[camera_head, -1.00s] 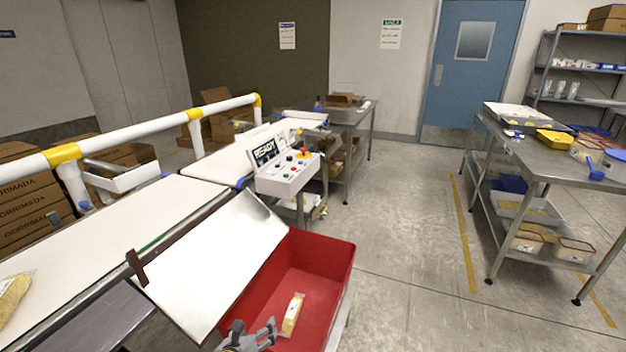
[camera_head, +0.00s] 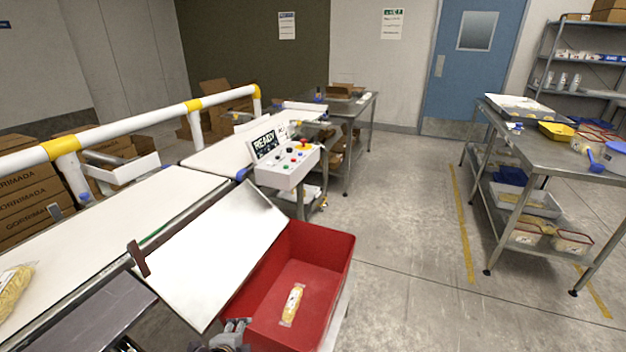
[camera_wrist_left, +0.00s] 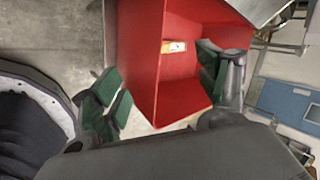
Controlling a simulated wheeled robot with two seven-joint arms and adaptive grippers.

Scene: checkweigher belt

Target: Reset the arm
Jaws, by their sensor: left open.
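My left gripper (camera_head: 232,336) is at the bottom edge of the head view, by the near left corner of the red bin (camera_head: 337,262). Only part of it shows there. In the left wrist view its green-padded fingers (camera_wrist_left: 163,88) are spread wide with nothing between them but a view of the bin (camera_wrist_left: 184,95). A clear pouch with yellow contents and a white label (camera_head: 292,304) lies on the bin floor, apart from the gripper. It also shows in the left wrist view (camera_wrist_left: 173,46). My right gripper is in neither view.
A tilted white chute plate (camera_head: 215,250) leads from the conveyor belt (camera_head: 110,245) to the bin. Another yellow pouch (camera_head: 14,288) lies on the belt at left. A control box (camera_head: 286,165) reading READY stands behind the bin.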

